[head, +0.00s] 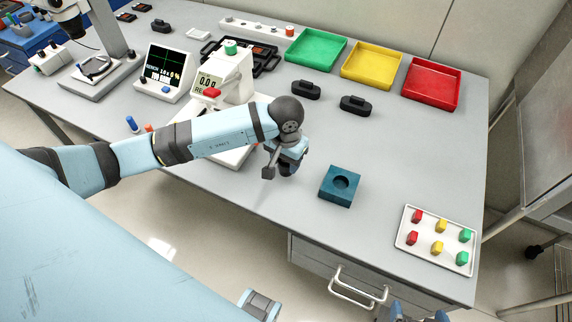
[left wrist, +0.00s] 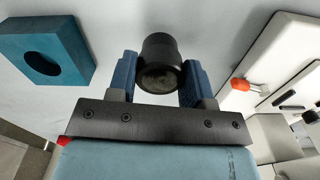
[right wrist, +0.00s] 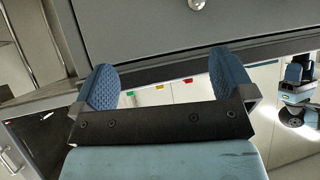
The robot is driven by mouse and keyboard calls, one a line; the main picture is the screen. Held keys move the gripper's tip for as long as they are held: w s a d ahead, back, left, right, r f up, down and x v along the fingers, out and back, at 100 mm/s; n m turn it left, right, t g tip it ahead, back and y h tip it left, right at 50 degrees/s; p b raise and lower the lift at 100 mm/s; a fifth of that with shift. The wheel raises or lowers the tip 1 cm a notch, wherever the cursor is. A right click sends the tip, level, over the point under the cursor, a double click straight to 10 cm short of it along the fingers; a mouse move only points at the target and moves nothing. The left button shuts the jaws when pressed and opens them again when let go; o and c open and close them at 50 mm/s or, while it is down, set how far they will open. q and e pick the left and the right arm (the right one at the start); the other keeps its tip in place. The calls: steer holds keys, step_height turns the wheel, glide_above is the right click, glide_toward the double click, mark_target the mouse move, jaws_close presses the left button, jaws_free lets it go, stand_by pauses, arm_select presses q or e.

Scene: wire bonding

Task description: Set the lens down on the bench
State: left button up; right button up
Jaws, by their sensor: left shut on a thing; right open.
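The lens (left wrist: 158,65) is a short black cylinder held between the blue fingers of my left gripper (left wrist: 158,82), one finger on each side. In the head view the lens (head: 288,169) is a dark shape below the gripper, partly hidden by it, over the front part of the bench (head: 380,150). I cannot tell whether it touches the top. A teal block with a round hole (head: 340,186) stands to its right; the block (left wrist: 42,52) shows at upper left in the left wrist view. My right gripper (right wrist: 163,68) is open and empty, facing the bench's front.
A white instrument with a display (head: 222,80) stands left of the left gripper. Green, yellow and red trays (head: 430,84) line the back, with two black parts (head: 306,90) before them. A white tray of coloured pieces (head: 437,240) lies front right. Bare bench lies around the teal block.

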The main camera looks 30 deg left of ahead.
mark_target(286, 167)
arm_select(q)
steer(key=shift+f, duration=1.4)
steer(key=shift+f, duration=0.15)
steer(key=o, duration=1)
steer(key=shift+c, duration=0.2)
step_height(286, 167, up, 12)
steer(key=shift+r+b, duration=0.2)
steer(key=shift+b, duration=0.25)
steer(key=shift+s+f, duration=0.1)
